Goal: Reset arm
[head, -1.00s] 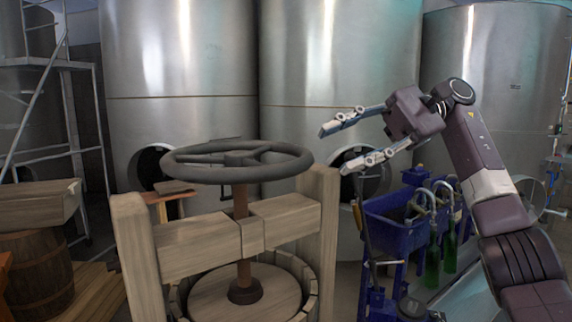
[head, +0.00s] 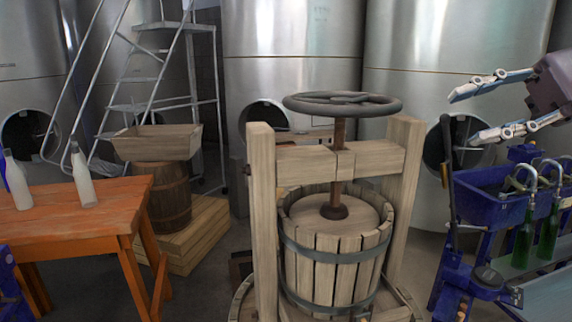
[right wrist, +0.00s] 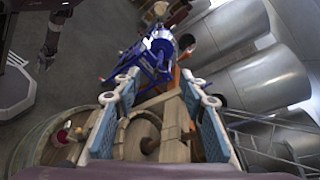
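My right gripper (head: 465,115) is at the right edge of the head view, raised near the blue filling machine. Its two fingers are spread apart with nothing between them, and its arm runs out of the picture. In the right wrist view the gripper (right wrist: 160,103) also shows open, its two blue-padded fingers apart. Beyond them lie the wooden press (right wrist: 172,150) and the blue machine (right wrist: 150,55). My left gripper is not in the head view.
The wooden press (head: 262,200) with its dark handwheel (head: 342,97) stands in the middle. An orange table (head: 100,225) with white bottles (head: 82,180) is at left. The blue filling machine (head: 490,205) holds green bottles (head: 523,240) at right. Steel tanks (head: 290,50) line the back.

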